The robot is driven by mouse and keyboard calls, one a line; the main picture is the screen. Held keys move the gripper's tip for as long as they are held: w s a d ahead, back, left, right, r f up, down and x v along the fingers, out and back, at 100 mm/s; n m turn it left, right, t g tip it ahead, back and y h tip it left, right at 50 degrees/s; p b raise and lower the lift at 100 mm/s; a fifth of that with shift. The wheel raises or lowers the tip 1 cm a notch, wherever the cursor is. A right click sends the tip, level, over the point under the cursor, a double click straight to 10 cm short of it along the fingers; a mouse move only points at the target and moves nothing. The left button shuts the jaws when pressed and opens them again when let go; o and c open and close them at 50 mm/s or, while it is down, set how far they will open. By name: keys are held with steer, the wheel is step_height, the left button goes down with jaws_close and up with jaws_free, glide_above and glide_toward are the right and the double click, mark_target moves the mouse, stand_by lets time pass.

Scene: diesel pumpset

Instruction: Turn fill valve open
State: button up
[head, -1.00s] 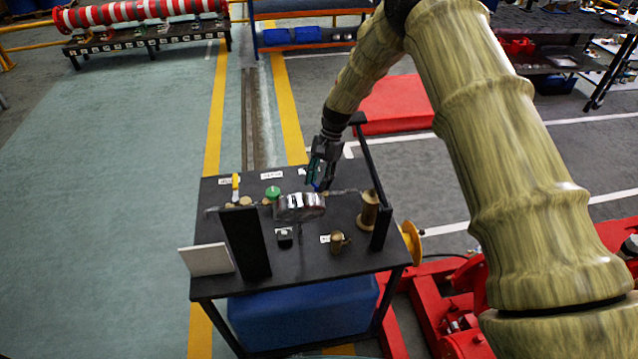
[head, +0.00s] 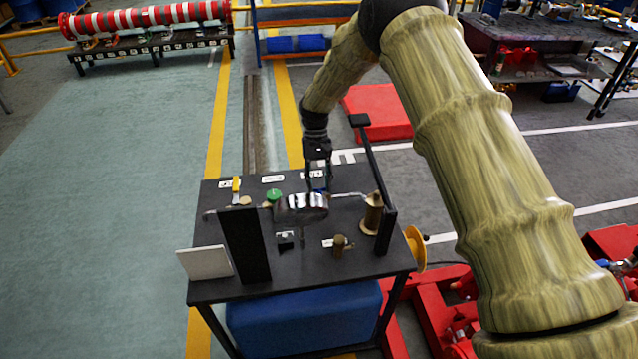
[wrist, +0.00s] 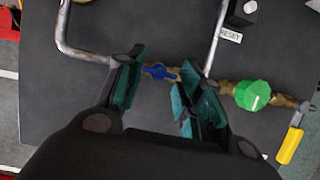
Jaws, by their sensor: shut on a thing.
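A small blue valve handle (wrist: 160,72) sits on a brass pipe fitting behind the silver cylinder (head: 301,207) on the black table. My gripper (head: 317,187) points down over it at the table's back. In the wrist view, the teal finger pads of my gripper (wrist: 163,76) stand on either side of the blue handle and are shut on it. The handle lies roughly along the pipe line in that view. A green round knob (wrist: 252,95) and a yellow lever (wrist: 290,145) are on the same line, apart from the fingers. I cannot read which label names the fill valve.
A black upright plate (head: 246,245) and a white panel (head: 205,262) stand at the table's left front. A black post frame (head: 378,185) and a brass cylinder (head: 373,212) stand on the right. Bent metal pipes (wrist: 75,48) run close beside the fingers.

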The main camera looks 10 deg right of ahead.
steer(key=shift+n, duration=0.4)
steer(key=shift+c, duration=0.2)
steer(key=shift+d, duration=0.15)
jaws_close()
steer(key=shift+a, duration=0.2)
steer(key=shift+o, duration=1.6)
jaws_free()
steer(key=shift+a, duration=0.1)
steer(key=o, duration=0.7)
steer(key=shift+a, duration=0.45)
steer(key=shift+o, duration=0.2)
steer(key=shift+d, duration=0.75)
steer(key=shift+w+a+r, duration=0.1)
steer(key=shift+a, duration=0.05)
steer(key=v, duration=1.1)
steer(key=shift+r, duration=0.4)
